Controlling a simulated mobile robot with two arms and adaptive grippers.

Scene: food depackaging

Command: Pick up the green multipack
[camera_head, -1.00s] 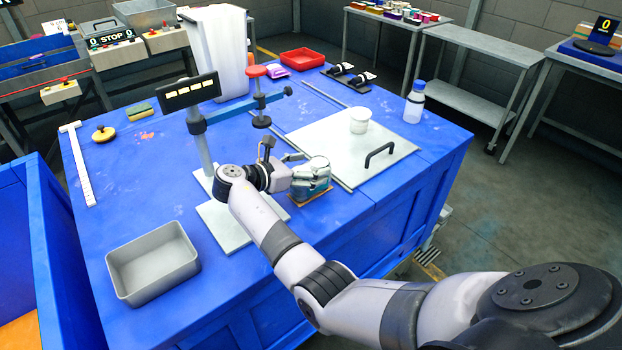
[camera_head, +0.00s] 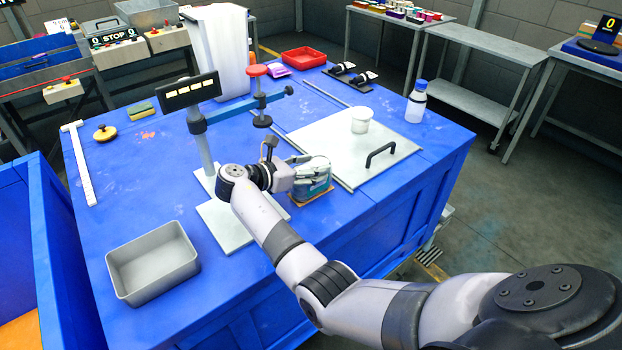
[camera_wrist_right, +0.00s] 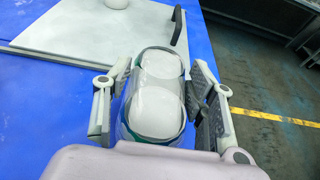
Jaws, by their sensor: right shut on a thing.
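The green multipack (camera_head: 316,184) stands on a small brown base on the blue table, in front of the steel plate. In the right wrist view the multipack (camera_wrist_right: 158,95) shows two pale round tops in a clear and green wrap. My right gripper (camera_head: 302,174) is at the pack in the head view. In the right wrist view my right gripper (camera_wrist_right: 160,105) has a finger on each side of the pack and is shut on it. The lower part of the pack is hidden in the wrist view. My left gripper is not in view.
A steel plate with a black handle (camera_head: 381,152) and a white cup (camera_head: 360,120) lies behind the pack. A bottle (camera_head: 416,102) stands at the right edge. A post with a display (camera_head: 187,92) stands left of my gripper. A grey bin (camera_head: 153,262) sits front left.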

